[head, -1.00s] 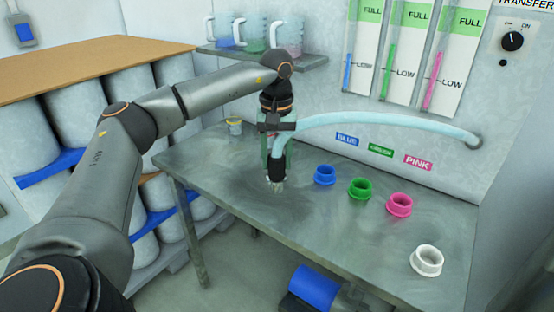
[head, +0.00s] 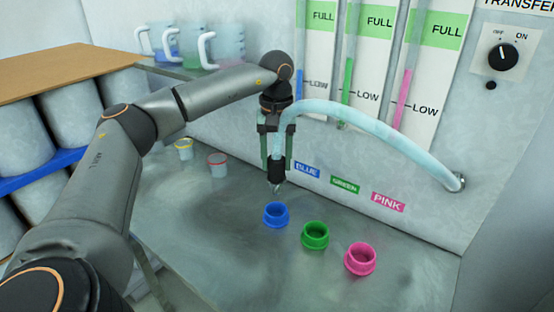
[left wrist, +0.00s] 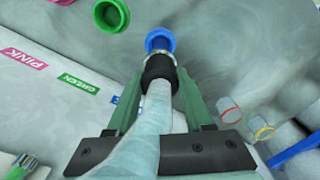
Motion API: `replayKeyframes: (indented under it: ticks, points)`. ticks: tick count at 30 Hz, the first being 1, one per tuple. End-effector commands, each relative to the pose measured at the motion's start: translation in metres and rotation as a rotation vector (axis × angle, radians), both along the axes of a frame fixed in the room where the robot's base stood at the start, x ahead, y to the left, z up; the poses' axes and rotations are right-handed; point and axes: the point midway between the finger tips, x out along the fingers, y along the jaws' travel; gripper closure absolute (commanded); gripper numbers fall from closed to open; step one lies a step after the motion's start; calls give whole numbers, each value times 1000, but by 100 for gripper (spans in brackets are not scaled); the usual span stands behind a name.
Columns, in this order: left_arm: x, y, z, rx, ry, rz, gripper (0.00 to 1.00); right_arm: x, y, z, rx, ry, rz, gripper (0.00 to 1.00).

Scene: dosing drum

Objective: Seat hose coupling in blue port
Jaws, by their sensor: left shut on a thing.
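My left gripper (head: 276,165) is shut on the black hose coupling (head: 278,171), which has a metal tip pointing down. The coupling ends a pale blue hose (head: 372,122) that runs to the wall at the right. The blue port (head: 276,215) is a blue ring on the metal table, just below the coupling tip with a small gap in the head view. In the left wrist view the coupling (left wrist: 160,68) lies between the green fingers, and its tip overlaps the near edge of the blue port (left wrist: 160,38). My right gripper is not in view.
The green port (head: 315,236) and pink port (head: 360,259) stand to the right of the blue one. Two small cups (head: 217,165) stand at the table's back left. A shelf with several jugs (head: 222,46) is above. The table's (head: 200,235) left front is clear.

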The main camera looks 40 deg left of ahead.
Motion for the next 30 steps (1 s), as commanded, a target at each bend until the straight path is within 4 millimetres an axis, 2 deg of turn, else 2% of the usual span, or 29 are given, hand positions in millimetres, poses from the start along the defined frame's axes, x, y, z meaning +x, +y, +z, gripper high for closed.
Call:
replayKeyframes:
  ticks: [5, 17, 22, 30]
  points:
    - [0, 0, -7, 0, -1, 0, 100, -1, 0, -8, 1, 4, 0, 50]
    - [0, 0, -40, -1, -2, 1, 100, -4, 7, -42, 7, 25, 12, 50]
    - [0, 0, -47, 0, -3, 1, 100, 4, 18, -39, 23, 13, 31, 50]
    - [0, 0, -46, 0, -3, 1, 100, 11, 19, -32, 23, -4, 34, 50]
